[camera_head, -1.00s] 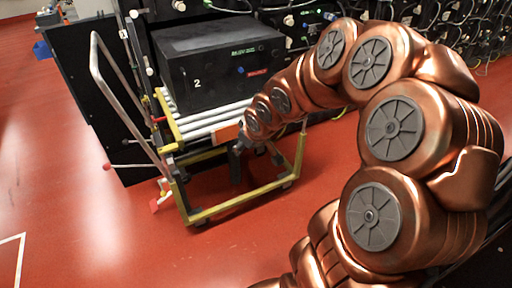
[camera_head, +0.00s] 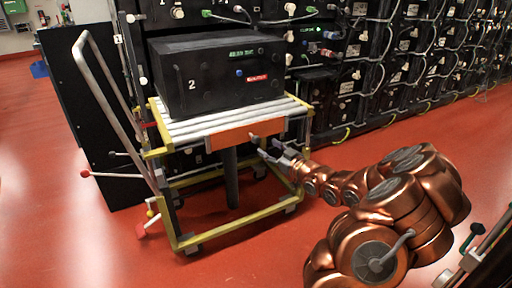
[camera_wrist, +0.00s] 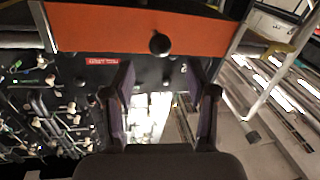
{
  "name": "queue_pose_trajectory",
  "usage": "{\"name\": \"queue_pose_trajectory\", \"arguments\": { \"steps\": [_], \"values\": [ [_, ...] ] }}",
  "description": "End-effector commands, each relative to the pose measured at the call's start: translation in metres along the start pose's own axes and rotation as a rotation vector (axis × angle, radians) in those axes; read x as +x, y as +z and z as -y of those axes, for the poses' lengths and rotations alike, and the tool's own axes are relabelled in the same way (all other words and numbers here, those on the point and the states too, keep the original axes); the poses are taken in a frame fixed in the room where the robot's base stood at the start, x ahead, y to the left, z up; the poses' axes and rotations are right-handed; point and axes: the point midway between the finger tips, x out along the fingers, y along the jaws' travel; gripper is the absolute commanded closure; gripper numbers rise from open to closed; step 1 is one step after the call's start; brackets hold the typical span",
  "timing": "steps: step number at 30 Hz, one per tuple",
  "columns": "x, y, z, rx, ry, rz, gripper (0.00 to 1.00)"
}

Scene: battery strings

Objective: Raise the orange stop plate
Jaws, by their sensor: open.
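The orange stop plate (camera_head: 232,135) lies along the front edge of the trolley's white rollers, below the black battery box (camera_head: 215,75) marked 2. A small dark knob (camera_wrist: 160,43) sits on the plate's face. In the wrist view the orange plate (camera_wrist: 100,27) spans the top of the picture. My gripper (camera_head: 266,149) is at the plate's right part, close to the knob. In the wrist view my gripper (camera_wrist: 159,72) is open and empty, with its two fingers below the knob and on either side of it. Whether they touch the plate is not clear.
The yellow-framed trolley (camera_head: 230,218) stands on a red floor, with a bent grey handle (camera_head: 105,85) at its left. Racks of black battery units (camera_head: 410,60) with cables stand behind and to the right.

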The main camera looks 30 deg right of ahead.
Motion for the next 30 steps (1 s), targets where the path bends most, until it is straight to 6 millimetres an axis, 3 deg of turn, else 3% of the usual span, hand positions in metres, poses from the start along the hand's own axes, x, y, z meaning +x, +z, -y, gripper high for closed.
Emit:
{"name": "queue_pose_trajectory", "arguments": {
  "steps": [21, 30],
  "values": [
    [0.06, 0.001, 0.002, -0.001, -0.004, 0.001, 0.43],
    [0.076, 0.0, 0.001, 0.0, -0.001, 0.0, 0.43]
  ]
}}
